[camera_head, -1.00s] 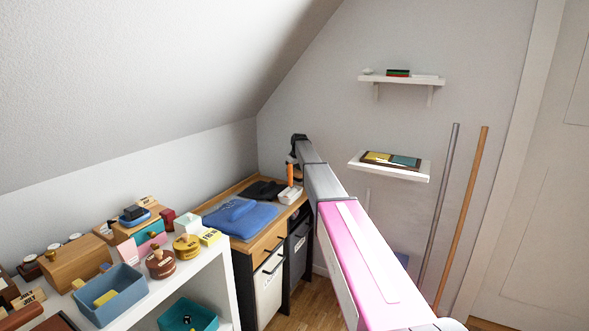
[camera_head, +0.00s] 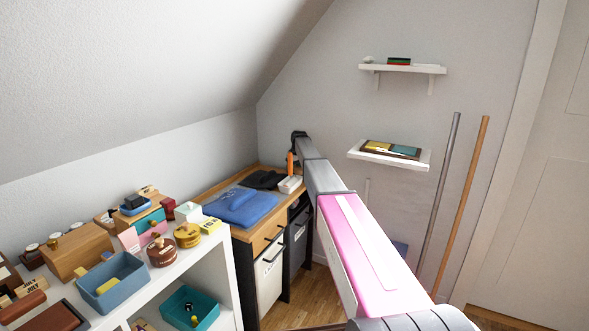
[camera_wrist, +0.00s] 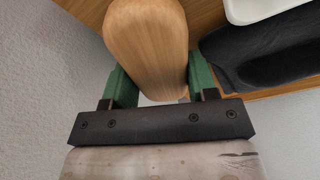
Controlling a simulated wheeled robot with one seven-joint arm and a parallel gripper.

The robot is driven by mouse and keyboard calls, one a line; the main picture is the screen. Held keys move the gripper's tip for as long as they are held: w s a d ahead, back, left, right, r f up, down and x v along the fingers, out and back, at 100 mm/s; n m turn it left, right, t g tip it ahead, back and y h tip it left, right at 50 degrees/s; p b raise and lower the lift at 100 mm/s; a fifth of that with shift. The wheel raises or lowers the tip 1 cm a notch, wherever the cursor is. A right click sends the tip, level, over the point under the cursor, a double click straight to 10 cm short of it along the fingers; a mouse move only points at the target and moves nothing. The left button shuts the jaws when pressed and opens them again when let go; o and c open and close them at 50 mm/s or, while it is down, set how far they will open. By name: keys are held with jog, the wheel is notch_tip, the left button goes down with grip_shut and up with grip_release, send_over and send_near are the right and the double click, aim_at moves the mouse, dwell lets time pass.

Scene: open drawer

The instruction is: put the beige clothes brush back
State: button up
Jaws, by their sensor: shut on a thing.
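In the wrist view my gripper (camera_wrist: 160,85) has its green fingers on either side of a smooth, rounded, light wood piece. In the head view my arm reaches to the far end of the wooden-topped cabinet (camera_head: 212,193). There the dark wrist end (camera_head: 298,137) shows small, and I cannot make out the fingers or the brush clearly.
Dark cloth (camera_head: 263,179), a white dish-like thing (camera_head: 290,184), a small orange thing (camera_head: 290,160) and blue folded cloth (camera_head: 240,205) are near the cabinet's far end. A crowded white shelf (camera_head: 228,270) stands front left. Wall shelves and two poles (camera_head: 460,200) are at right.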

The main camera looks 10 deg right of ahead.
aim_at(297, 168)
jog(key=shift+f, duration=0.5)
jog(key=o, duration=1.1)
jog(key=v, duration=1.1)
jog(key=shift+f, duration=0.1)
